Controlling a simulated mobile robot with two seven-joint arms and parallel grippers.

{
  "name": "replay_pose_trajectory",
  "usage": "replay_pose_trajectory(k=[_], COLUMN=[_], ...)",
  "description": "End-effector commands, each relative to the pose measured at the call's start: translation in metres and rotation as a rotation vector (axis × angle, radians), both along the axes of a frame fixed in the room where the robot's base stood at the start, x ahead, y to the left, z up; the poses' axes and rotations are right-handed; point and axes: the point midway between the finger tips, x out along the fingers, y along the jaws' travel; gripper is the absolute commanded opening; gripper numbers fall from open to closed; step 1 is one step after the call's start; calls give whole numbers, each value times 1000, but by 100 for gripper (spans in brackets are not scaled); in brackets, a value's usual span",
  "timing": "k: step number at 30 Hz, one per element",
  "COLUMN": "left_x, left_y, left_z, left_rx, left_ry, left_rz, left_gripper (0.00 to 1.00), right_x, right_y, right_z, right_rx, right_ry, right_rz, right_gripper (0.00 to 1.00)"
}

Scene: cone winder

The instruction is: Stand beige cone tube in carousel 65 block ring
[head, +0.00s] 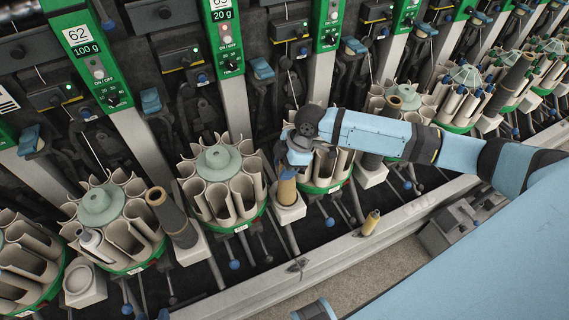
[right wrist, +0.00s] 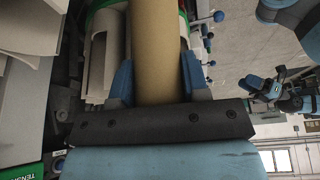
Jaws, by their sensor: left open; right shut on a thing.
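My right gripper (head: 289,168) is shut on the beige cone tube (head: 286,190), upright just under it in the head view. The tube's lower end is at the pale block (head: 291,214) between two carousels; I cannot tell whether it is seated in the ring. In the right wrist view the tube (right wrist: 160,45) runs up between the two blue fingers (right wrist: 157,85). The nearest carousels are left (head: 222,195) and right (head: 326,178) of the block. No 65 is readable. My left gripper (right wrist: 265,88) shows small in the right wrist view, apart and empty.
Other blocks hold dark cones (head: 172,217); one block (head: 84,285) at the lower left looks empty. A small tan tube (head: 370,222) stands on the metal front rail (head: 330,247). Blue-knobbed levers (head: 235,265) stick out between blocks. Grey floor lies in front.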

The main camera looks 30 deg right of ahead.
Motion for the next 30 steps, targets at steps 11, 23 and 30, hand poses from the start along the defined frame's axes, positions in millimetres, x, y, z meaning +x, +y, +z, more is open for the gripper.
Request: replay_pose_trajectory(k=[11,23,30], left_x=[0,0,0], left_y=[0,0,0], left_z=[-2,-2,-2], left_rx=[0,0,0], left_ry=[0,0,0], left_rz=[0,0,0], left_gripper=[43,43,43], right_x=[0,0,0], right_y=[0,0,0], right_z=[-9,-10,-10], right_rx=[0,0,0], right_ry=[0,0,0], right_rz=[0,0,0], right_gripper=[14,70,72])
